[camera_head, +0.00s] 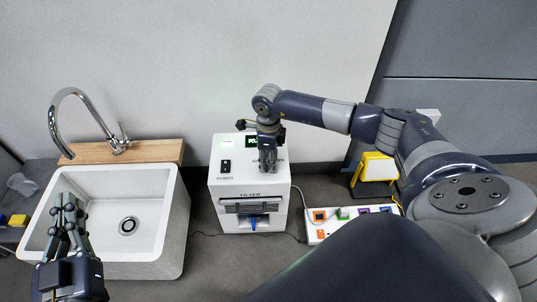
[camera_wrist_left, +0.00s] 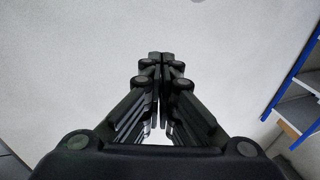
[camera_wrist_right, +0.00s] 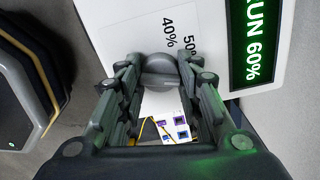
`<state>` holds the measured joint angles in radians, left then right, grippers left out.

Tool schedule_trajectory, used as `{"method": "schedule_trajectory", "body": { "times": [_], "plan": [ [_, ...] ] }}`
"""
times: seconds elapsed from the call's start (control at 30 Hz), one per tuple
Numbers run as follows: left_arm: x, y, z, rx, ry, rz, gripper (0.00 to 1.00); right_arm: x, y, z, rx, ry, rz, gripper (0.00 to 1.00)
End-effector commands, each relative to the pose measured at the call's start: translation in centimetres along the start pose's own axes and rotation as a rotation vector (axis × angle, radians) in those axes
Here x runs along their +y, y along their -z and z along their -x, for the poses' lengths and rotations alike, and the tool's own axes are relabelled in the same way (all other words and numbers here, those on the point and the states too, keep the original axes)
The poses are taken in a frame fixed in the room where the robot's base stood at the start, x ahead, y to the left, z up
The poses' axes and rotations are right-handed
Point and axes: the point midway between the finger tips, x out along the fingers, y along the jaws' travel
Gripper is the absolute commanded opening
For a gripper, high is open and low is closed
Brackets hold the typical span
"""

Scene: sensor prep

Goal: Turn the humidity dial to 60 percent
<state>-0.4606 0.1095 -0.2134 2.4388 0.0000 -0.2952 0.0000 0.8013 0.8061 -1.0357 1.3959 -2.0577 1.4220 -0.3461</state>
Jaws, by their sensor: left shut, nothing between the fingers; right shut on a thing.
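The humidity dial (camera_wrist_right: 160,68) is a round grey knob on top of the white machine (camera_head: 225,190). In the right wrist view it sits between the fingertips of my right gripper (camera_wrist_right: 158,75), which is shut on it. Labels reading 40% and 50% (camera_wrist_right: 180,38) are printed beside the dial; other marks are hidden by the fingers. A green display (camera_wrist_right: 253,45) reads "RUN 60%". In the head view my right gripper (camera_head: 268,165) points down over the machine's top and hides the dial. My left gripper (camera_head: 66,205) is shut and empty, over the left part of the sink.
A white sink (camera_head: 180,220) with a chrome tap (camera_head: 85,100) stands left of the machine. A power strip (camera_head: 318,228) with coloured plugs lies to its right, near a yellow-framed lamp (camera_head: 376,168). A black POWER switch (camera_head: 225,166) is left of my right gripper.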

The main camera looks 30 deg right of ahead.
Motion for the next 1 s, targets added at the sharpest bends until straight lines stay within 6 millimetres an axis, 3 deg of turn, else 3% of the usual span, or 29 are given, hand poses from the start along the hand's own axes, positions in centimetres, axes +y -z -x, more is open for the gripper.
{"method": "schedule_trajectory", "body": {
  "times": [0.53, 0.57, 0.63, 1.0],
  "plan": [
    [-0.12, -0.94, 0.11, -0.048, 0.003, -0.001, 0.00, -0.02, -0.03, 0.00, -0.001, 0.001, -0.029, 0.09],
    [-0.12, -0.93, 0.11, -0.048, 0.003, -0.001, 0.00, -0.02, -0.03, 0.00, -0.001, 0.001, -0.029, 0.37],
    [-0.12, -0.92, 0.11, -0.047, 0.003, -0.001, 0.00, -0.02, -0.03, 0.00, -0.001, 0.001, -0.029, 0.53],
    [-0.14, -0.96, 0.12, -0.047, 0.003, -0.001, 0.00, -0.03, -0.02, 0.16, -0.001, 0.001, -0.028, 0.54]
  ]
}}
